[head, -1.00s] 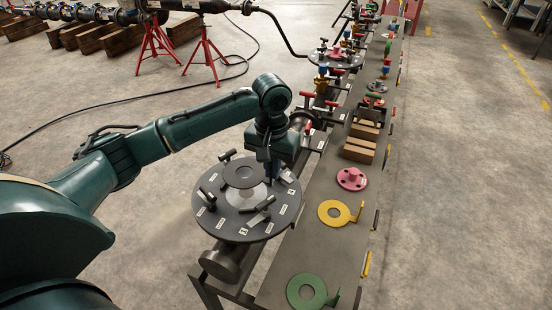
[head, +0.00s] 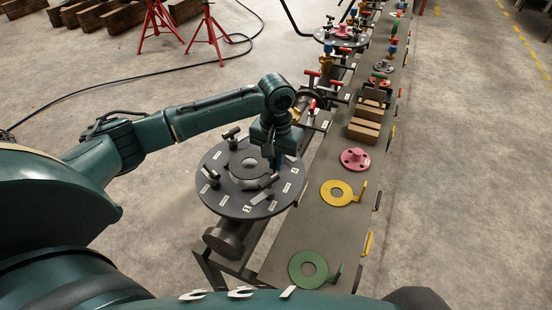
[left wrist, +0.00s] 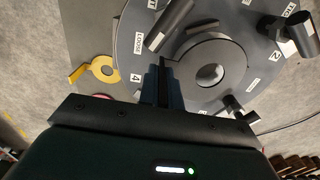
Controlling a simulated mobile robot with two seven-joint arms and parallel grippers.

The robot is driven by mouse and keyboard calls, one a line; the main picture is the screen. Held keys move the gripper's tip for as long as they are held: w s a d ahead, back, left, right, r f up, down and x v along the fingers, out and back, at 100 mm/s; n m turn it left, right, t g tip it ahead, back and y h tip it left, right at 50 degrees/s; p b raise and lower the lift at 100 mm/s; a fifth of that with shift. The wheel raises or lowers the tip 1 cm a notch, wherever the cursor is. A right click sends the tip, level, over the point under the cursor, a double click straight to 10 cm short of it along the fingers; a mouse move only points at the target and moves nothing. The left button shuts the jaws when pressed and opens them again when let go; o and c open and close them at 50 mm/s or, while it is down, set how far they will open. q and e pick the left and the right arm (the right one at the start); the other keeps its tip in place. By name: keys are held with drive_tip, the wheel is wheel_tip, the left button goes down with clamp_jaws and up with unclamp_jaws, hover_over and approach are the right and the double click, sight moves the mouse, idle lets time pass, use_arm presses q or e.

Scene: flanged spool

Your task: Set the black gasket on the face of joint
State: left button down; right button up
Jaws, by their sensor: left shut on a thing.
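The black gasket (head: 236,173) is a dark flat ring with a tab, over the middle of the round dark flange, the joint (head: 231,204). The lighter grey centre of the face shows through its hole. My left gripper (head: 273,160) is shut on the tab at the ring's right side. In the left wrist view the gasket (left wrist: 232,62) lies just beyond the fingertips (left wrist: 163,78). Its hole looks slightly off the grey centre (left wrist: 209,74). I cannot tell whether the ring touches the face. My right gripper is not in view.
Several dark clamp handles (head: 210,175) stand around the flange rim, among numbered labels.

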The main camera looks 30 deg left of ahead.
use_arm(q)
drive_tip(key=shift+f, duration=1.1)
drive_tip(key=c, duration=1.5)
unclamp_jaws()
wheel_tip(320, 180, up, 13)
drive_tip(key=shift+r+b, duration=0.1)
drive_tip(key=shift+b, duration=0.4)
